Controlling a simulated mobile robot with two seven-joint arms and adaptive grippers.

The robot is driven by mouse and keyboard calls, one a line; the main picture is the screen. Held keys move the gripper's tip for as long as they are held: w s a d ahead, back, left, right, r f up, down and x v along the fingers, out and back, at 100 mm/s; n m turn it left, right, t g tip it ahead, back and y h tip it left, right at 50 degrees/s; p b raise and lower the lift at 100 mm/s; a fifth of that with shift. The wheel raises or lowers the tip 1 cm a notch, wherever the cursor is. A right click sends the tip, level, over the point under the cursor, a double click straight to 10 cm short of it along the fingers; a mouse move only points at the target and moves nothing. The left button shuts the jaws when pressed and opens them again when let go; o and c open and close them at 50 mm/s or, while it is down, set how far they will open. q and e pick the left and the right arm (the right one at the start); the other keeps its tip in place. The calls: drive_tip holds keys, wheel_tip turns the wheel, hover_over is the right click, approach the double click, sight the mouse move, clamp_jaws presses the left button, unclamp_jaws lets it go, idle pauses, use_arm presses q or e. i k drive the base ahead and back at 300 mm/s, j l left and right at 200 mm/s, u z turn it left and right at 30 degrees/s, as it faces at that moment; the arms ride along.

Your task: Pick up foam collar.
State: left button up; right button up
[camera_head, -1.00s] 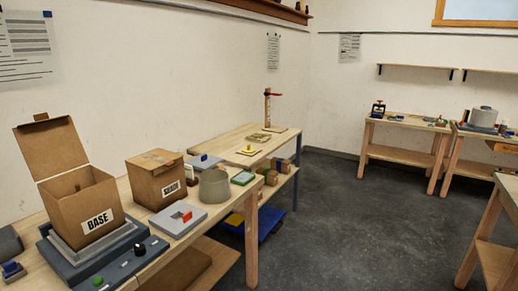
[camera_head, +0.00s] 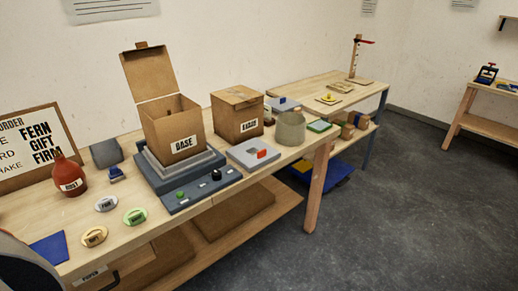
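A grey-beige, round, hollow-looking piece (camera_head: 291,128) stands on the long wooden table, to the right of the closed cardboard box. It may be the foam collar, but I see no label on it that confirms this. Neither of my grippers is in view.
An open box marked BASE (camera_head: 172,136) sits on a grey stepped platform with a control panel (camera_head: 203,188). Open floor (camera_head: 400,210) lies right.

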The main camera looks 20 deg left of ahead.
sight(264, 154)
drive_tip(key=i+l+u, duration=0.5)
drive_tip(key=i+l, duration=0.2)
drive_tip(key=i, duration=0.1)
